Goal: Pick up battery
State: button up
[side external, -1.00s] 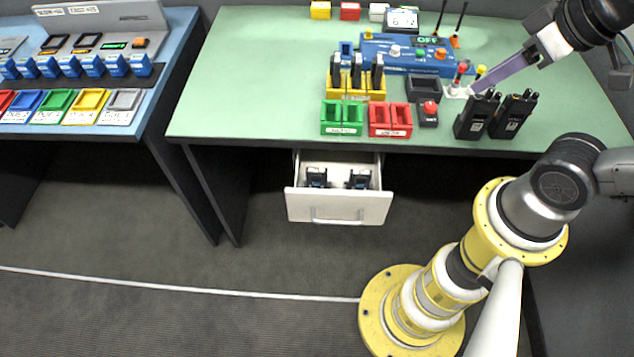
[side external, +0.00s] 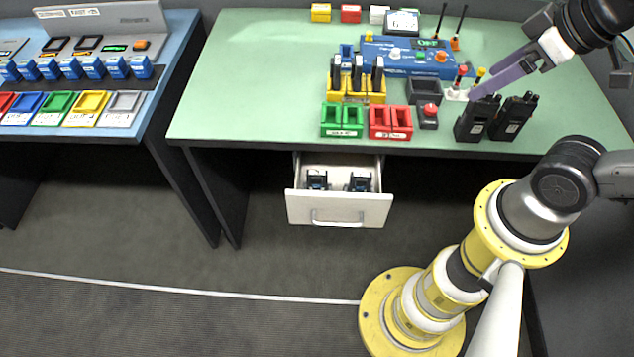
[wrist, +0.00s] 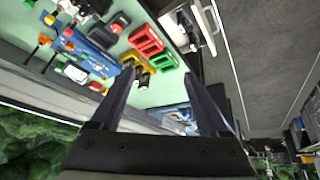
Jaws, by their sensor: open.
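Which item is the battery is not clear from the frames. Two dark items with blue parts, possibly batteries, lie in the open white drawer: the left one (side external: 317,180) and the right one (side external: 359,182). Several dark upright units stand in the yellow holder (side external: 350,96), with a small blue block (side external: 346,50) behind. My gripper (side external: 474,96) is above the right part of the green table, by two black radios (side external: 492,118). In the wrist view, its fingers (wrist: 162,77) are apart with nothing held between them.
Green (side external: 342,119) and red (side external: 391,121) trays line the table's front. A red-button box (side external: 428,115), dark tray (side external: 424,91) and blue panel (side external: 405,54) stand nearby. The drawer (side external: 340,209) juts out below the table edge. The table's left part is clear.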

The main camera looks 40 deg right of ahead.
jog(key=w+r+n+t, duration=0.1)
jog(key=w+r+n, duration=0.25)
jog(key=n, duration=0.35)
jog(key=n+g, duration=0.7)
jog(key=n, duration=1.2)
send_over(317, 172)
notch_tip(317, 172, down, 27)
notch_tip(317, 172, down, 8)
jog(key=shift+s+d+r, duration=0.1)
jog(key=shift+s+r, duration=0.05)
jog(key=shift+r, duration=0.1)
jog(key=shift+f, duration=2.7)
